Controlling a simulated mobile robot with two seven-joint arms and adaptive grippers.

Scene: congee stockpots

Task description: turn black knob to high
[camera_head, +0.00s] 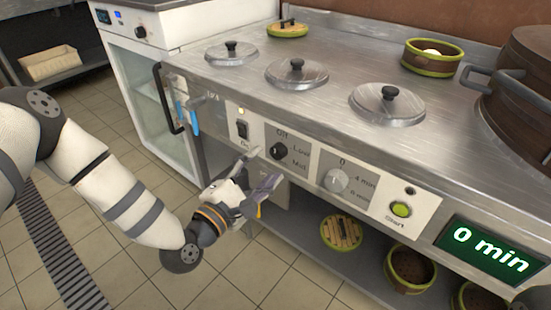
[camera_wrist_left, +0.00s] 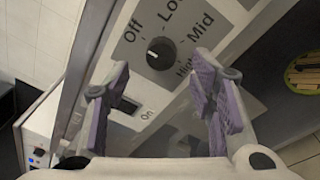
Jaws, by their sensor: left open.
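The black knob (camera_head: 279,150) is on the front panel of the steel counter, with Off, Low and Mid printed around it. In the left wrist view the knob (camera_wrist_left: 160,54) shows between and just beyond the fingertips, with a short white mark on its left part, toward the Off side. The High label shows there beside the right finger, partly covered. My left gripper (camera_head: 254,177) is open and empty, in front of the panel just below the knob; I see no contact. My right gripper is not in view.
A black switch (camera_head: 242,130) is left of the knob. A grey timer knob (camera_head: 336,181) and green Start button (camera_head: 401,210) are to the right, then a 0 min display (camera_head: 487,250). A handle (camera_head: 166,98) juts out at left. Steamers stand on the shelf below.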

